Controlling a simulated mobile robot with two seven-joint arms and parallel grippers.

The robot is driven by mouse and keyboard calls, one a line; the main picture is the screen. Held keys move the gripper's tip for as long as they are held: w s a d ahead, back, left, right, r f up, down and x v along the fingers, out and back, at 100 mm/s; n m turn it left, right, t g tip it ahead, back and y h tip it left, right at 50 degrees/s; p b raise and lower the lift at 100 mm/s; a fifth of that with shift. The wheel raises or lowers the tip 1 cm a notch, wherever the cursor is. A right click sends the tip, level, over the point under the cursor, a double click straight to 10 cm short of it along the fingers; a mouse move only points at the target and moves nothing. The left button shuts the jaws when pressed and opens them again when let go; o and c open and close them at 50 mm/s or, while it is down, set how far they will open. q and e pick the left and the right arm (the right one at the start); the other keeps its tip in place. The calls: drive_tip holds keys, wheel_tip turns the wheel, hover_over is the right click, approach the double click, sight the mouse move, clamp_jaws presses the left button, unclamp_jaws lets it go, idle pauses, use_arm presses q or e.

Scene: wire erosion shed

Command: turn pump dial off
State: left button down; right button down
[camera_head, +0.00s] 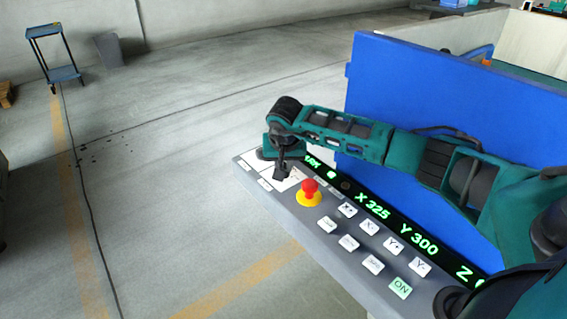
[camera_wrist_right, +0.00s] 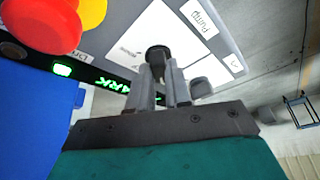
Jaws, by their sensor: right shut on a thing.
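The control panel (camera_head: 285,207) is a grey sloped console with white label plates at its left end. My right gripper (camera_head: 281,173) reaches down onto those plates from the right. In the right wrist view the two fingers (camera_wrist_right: 163,84) are shut on a small black dial (camera_wrist_right: 158,52), one on each side. A label reading "Pump" (camera_wrist_right: 203,18) lies near the dial. The dial's pointer direction is hidden. In the head view the gripper covers the dial. My left gripper is not in view.
A red emergency button (camera_head: 310,187) on a yellow base stands close beside the gripper. Several white keys and a green ON key (camera_head: 400,288) lie nearer. A lit display strip (camera_head: 385,214) and a blue panel (camera_head: 430,100) stand behind. Open floor lies left, with a trolley (camera_head: 54,57).

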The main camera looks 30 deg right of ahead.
drive_tip(key=shift+m, duration=0.4)
drive_tip(key=m+h, duration=0.1)
drive_tip(key=m, duration=0.1)
drive_tip(key=m+g, duration=0.1)
drive_tip(key=m, duration=0.1)
drive_tip(key=shift+w+a+m+h+b, duration=0.1)
drive_tip(key=shift+w+m+h+b, duration=0.1)
drive_tip(key=shift+m+h+b, duration=0.15)
drive_tip(key=m+g, duration=0.2)
drive_tip(key=m, duration=0.3)
drive_tip(key=shift+h, duration=0.35)
drive_tip(key=shift+m+b, duration=0.25)
drive_tip(key=shift+b, duration=0.05)
drive_tip(key=c, duration=1.1)
unclamp_jaws()
drive_tip(key=shift+o, duration=0.2)
drive_tip(key=shift+r, duration=0.1)
